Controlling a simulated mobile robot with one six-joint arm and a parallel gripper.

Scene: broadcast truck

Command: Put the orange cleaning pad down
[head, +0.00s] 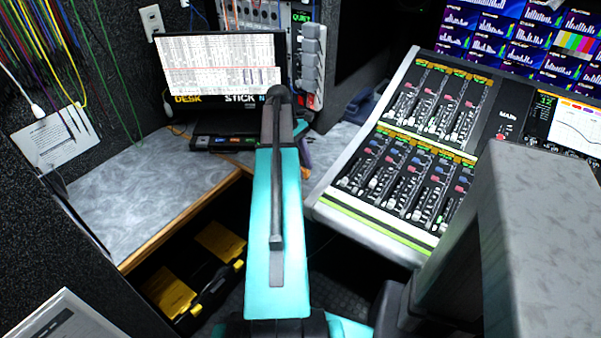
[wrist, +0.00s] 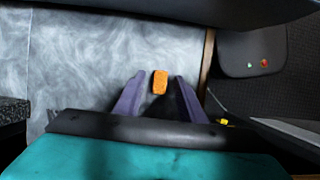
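The orange cleaning pad (wrist: 160,84) is a small rough block. In the wrist view it shows between the tips of the two purple fingers of my gripper (wrist: 159,77), over the grey marbled desk top (wrist: 85,60). A gap shows on each side of the pad, so the fingers are open and not touching it. The pad seems to rest on the desk, but its exact height is hard to tell.
A monitor (head: 222,65) stands at the back of the desk (head: 150,195), with a dark flat device (head: 222,140) before it. An audio mixing console (head: 400,150) stands on the right. Yellow-and-black cases (head: 168,290) lie below. The left part of the desk is clear.

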